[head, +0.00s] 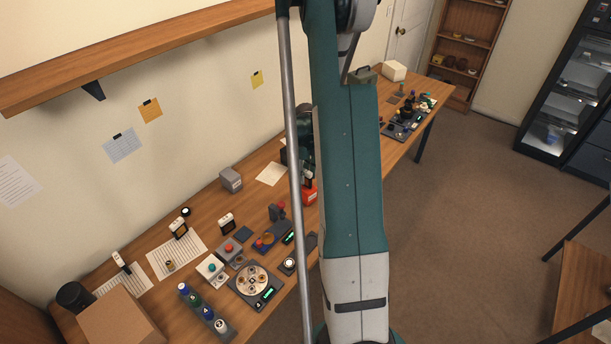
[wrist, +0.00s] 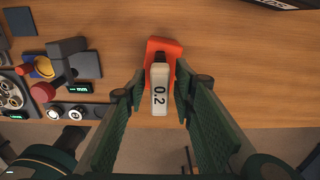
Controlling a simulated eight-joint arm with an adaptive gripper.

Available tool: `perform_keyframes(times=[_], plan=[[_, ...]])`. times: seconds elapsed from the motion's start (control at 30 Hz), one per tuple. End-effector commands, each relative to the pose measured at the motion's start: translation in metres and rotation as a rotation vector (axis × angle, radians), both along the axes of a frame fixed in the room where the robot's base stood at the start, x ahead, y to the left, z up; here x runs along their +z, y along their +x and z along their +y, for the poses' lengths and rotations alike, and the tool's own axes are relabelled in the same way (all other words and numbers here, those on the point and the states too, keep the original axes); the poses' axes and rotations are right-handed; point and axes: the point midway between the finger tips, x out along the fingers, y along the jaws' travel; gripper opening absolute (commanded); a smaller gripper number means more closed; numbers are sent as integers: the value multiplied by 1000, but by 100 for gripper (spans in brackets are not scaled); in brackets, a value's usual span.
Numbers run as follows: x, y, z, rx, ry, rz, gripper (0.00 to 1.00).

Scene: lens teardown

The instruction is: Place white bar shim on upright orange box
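The white bar shim (wrist: 159,92), marked 0.2 and with a dark far end, shows in the wrist view between my gripper's fingers. The orange box (wrist: 158,46) is beneath and behind it, partly covered by the bar. The bar overlaps the box in this view; whether it rests fully on it is hard to tell. My gripper (wrist: 160,80) has a finger on each side of the bar, with a narrow gap showing on both sides, so it looks open. In the head view the orange box (head: 310,194) stands on the bench, partly hidden by my arm.
To the left are a grey stand with a red knob (wrist: 66,68) and a dial device (wrist: 75,112). In the head view a round tray (head: 254,284), a grey block (head: 231,179), paper sheets and a cardboard box (head: 120,318) occupy the bench. Bare wood lies right of the box.

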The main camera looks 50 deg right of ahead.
Motion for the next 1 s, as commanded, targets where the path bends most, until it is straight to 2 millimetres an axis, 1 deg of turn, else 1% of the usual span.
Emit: perform_keyframes(times=[0.27,0.8,1.0], plan=[[22,0,0,0,0,0,27],[84,0,0,0,0,0,27],[104,0,0,0,0,0,27]])
